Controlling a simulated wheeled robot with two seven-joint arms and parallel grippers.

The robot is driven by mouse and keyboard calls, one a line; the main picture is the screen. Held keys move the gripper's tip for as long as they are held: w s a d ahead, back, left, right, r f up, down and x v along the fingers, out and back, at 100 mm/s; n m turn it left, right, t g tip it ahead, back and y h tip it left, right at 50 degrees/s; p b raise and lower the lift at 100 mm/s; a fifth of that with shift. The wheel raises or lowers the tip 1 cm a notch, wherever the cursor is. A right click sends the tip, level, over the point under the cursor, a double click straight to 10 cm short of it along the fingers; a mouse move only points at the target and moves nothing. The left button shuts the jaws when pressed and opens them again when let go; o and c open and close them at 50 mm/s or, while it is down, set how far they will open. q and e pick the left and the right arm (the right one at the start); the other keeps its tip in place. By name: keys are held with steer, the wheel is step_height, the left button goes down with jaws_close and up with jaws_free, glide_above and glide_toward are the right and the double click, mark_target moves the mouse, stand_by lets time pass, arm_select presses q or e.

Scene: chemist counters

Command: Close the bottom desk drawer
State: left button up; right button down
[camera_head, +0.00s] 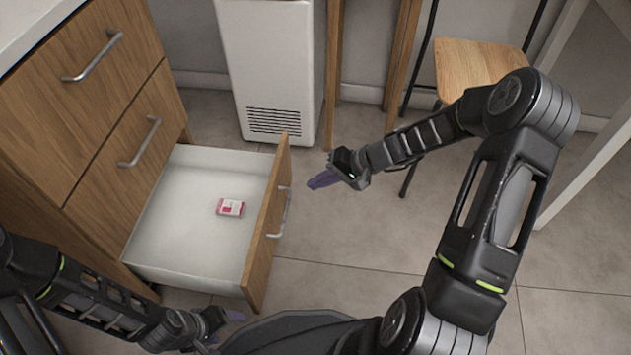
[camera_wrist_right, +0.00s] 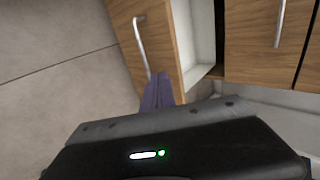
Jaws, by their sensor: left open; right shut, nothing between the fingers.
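The bottom desk drawer (camera_head: 190,215) is pulled out of the wooden cabinet, its white inside showing. Its wooden front (camera_head: 266,225) carries a metal handle (camera_head: 283,212). A small pink and white box (camera_head: 230,207) lies inside the drawer. My right gripper (camera_head: 322,181) is shut and empty, a little to the right of the drawer front in the head view. In the right wrist view its purple fingers (camera_wrist_right: 157,92) point toward the drawer front (camera_wrist_right: 150,45) near the handle (camera_wrist_right: 141,48); contact is unclear. My left gripper (camera_head: 232,318) is open, low and near the drawer's front corner.
Two upper drawers with handles (camera_head: 93,57) (camera_head: 140,142) are shut. A white appliance (camera_head: 270,70) stands behind the drawer. A wooden stool (camera_head: 475,62) stands at the back right. Tiled floor (camera_head: 340,245) is clear to the right of the drawer front.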

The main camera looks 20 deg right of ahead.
mark_target(272, 193)
steer(key=b+x, duration=0.1)
steer(key=x, duration=0.2)
steer(key=r+b+x, duration=0.1)
steer(key=x, duration=0.2)
steer(key=a+b+x, duration=0.1)
steer(key=x, duration=0.3)
steer(key=shift+w+a+r, duration=0.1)
steer(key=shift+w+r, duration=0.15)
steer(key=shift+w, duration=0.1)
arm_select(q)
steer(key=shift+w+f, duration=0.2)
steer(key=shift+f, duration=0.85)
steer(key=shift+w+f, duration=0.15)
steer(key=shift+f, duration=0.9)
arm_select(e)
steer(key=shift+w+a+r, duration=0.1)
steer(key=shift+w+a, duration=0.15)
steer(key=shift+a, duration=0.1)
arm_select(q)
steer(key=shift+b, duration=0.3)
